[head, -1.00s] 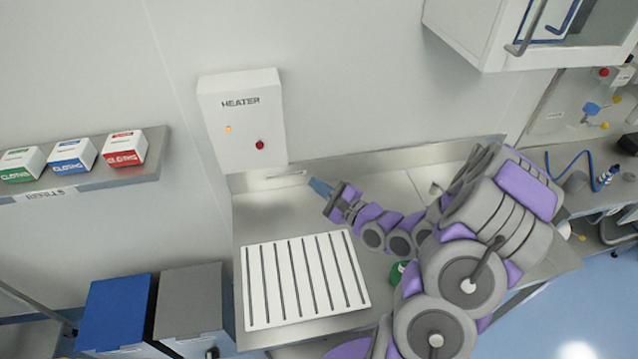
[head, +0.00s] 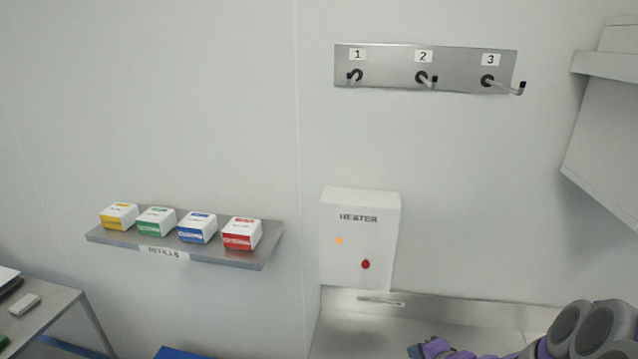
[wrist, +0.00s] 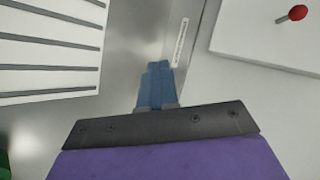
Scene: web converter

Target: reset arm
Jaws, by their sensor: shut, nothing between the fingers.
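My arm shows at the bottom right of the head view, with my gripper (head: 415,350) at the lower edge, below the heater. In the wrist view my gripper (wrist: 158,68) has its blue fingers together with nothing between them. The white heater box (head: 360,240) hangs on the wall, with an orange light and a red knob. In the wrist view the heater's red knob (wrist: 297,13) is at the top right, apart from the fingers. The slotted white rack (wrist: 45,50) lies to the left of the fingers.
A wall shelf (head: 185,246) with several coloured refill boxes is at the left. A hook rail (head: 380,66) numbered 1 to 3 is above the heater. A side table (head: 50,310) stands at the far left. A cabinet (head: 608,140) is at the right edge.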

